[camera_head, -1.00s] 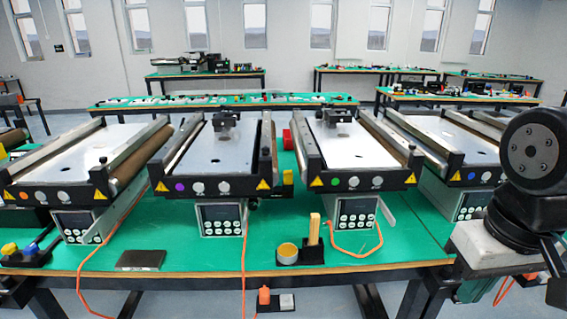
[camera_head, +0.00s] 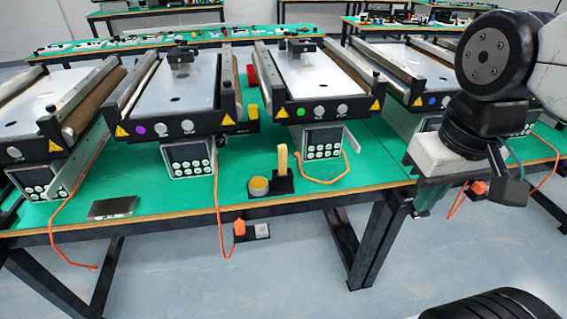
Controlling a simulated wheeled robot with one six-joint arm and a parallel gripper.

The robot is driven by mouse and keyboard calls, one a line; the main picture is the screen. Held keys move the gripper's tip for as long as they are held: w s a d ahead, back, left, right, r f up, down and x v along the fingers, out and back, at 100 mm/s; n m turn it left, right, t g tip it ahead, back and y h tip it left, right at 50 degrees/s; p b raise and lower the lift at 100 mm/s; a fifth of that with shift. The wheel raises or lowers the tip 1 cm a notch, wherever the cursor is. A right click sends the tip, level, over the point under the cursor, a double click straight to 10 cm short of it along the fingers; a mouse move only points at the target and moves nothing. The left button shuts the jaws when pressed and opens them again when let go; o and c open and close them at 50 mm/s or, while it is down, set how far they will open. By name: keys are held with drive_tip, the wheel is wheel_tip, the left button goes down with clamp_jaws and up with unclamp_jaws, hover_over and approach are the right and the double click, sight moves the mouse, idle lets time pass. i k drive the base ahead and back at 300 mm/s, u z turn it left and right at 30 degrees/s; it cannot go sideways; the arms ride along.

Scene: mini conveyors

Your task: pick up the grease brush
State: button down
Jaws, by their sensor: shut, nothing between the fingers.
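The grease brush (camera_head: 283,159) shows as an upright light-wood handle near the front edge of the green table. Its lower end stands in a black holder (camera_head: 283,184), so the bristles are hidden. A small round tub (camera_head: 258,186) with a yellowish top stands just left of it. My gripper (camera_head: 427,200) hangs at the right below a pale block and my black wrist, in front of the table edge. It is shut and empty, well to the right of the brush and apart from it. Its fingertips are hard to make out.
Several mini conveyors stand behind the brush, with keypad boxes (camera_head: 322,141) under their front ends. An orange cable (camera_head: 333,182) curls right of the holder. A dark flat plate (camera_head: 113,207) lies at left. Green tabletop (camera_head: 372,160) is clear between the brush and my arm.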

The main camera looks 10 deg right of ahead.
sight(282, 148)
drive_tip(key=u, duration=1.4)
drive_tip(key=i, duration=0.6)
drive_tip(key=z, duration=1.95)
